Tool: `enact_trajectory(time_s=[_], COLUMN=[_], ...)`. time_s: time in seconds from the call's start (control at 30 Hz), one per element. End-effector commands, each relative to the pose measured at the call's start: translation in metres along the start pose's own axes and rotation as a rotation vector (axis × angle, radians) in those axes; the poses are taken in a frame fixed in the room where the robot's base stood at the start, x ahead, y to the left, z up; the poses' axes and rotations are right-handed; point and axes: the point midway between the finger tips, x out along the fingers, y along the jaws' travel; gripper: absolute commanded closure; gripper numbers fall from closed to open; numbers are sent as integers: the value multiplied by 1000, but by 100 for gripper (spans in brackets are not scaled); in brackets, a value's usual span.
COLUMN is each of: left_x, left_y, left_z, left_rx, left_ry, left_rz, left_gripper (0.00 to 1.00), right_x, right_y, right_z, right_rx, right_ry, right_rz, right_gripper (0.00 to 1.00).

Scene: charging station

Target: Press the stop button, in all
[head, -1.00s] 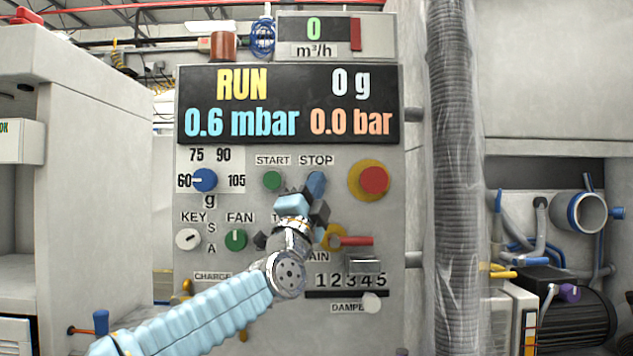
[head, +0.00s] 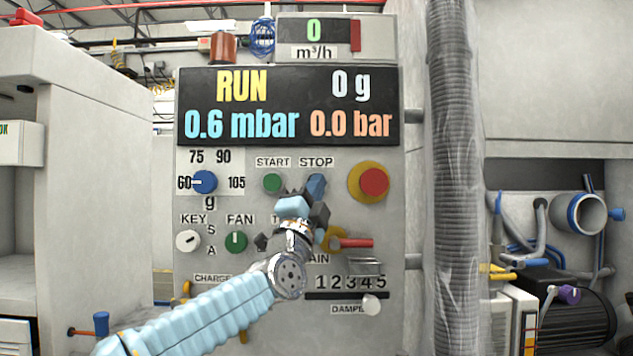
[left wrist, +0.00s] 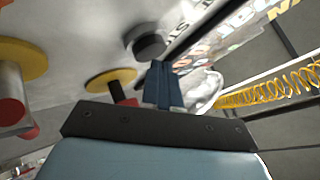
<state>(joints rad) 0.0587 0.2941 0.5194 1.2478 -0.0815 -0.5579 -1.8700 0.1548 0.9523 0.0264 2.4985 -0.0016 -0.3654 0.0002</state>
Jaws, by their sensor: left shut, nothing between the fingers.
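The control panel (head: 345,225) faces me, with the STOP label (head: 316,162) below the display. My left gripper (head: 316,184) is shut and empty, its blue fingers just under that label. They cover the spot where the stop button would show in the head view, so the button is hidden there. In the left wrist view the shut fingers (left wrist: 160,75) point at the panel, with a dark round button (left wrist: 148,42) just beyond their tips; it looks like the stop button. I cannot tell whether they touch. My right gripper is not in view.
The green start button (head: 272,182) is left of the fingers. A red emergency button (head: 373,181) on a yellow disc is to the right. Below are a red-handled switch (head: 355,242) and the green fan knob (head: 236,241). A wrapped hose (head: 455,180) runs down the panel's right side.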

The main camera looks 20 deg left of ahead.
Motion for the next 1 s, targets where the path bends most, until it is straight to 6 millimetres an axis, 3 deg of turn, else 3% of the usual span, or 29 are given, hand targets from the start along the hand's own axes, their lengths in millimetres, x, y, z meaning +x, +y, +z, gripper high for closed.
enact_trajectory(time_s=[1.0], left_x=[6], left_y=[4], left_z=[4], left_rx=[-1], left_ry=[-1], left_rz=[0], left_gripper=[100], right_x=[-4], right_y=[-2], right_z=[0], right_rx=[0], right_ry=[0], right_rz=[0], right_gripper=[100])
